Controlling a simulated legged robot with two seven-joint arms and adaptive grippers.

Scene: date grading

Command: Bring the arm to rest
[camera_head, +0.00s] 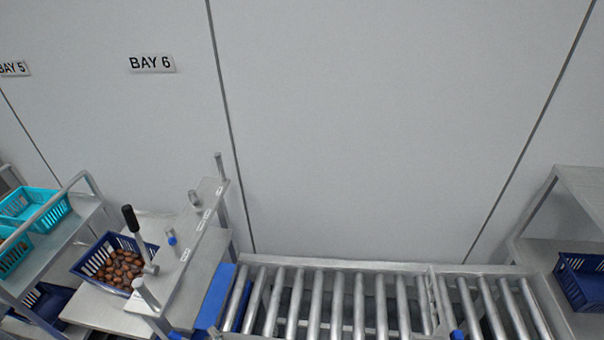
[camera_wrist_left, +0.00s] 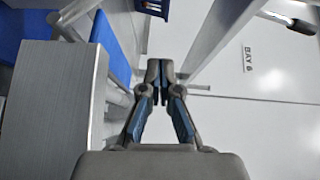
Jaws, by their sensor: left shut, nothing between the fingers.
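My left gripper (camera_wrist_left: 160,78) shows in the left wrist view, with its fingertips together and nothing between them. It is clear of the grey metal surface (camera_wrist_left: 62,105) at the left of that view. In the head view I cannot make out the left gripper clearly. My right gripper is in neither view.
In the head view, a roller conveyor (camera_head: 340,267) runs along the bottom. A lever stand (camera_head: 190,235) and a navy crate (camera_head: 84,262) of dates are at left. Teal baskets (camera_head: 50,215) sit on a rack; another navy crate (camera_head: 580,285) is at right.

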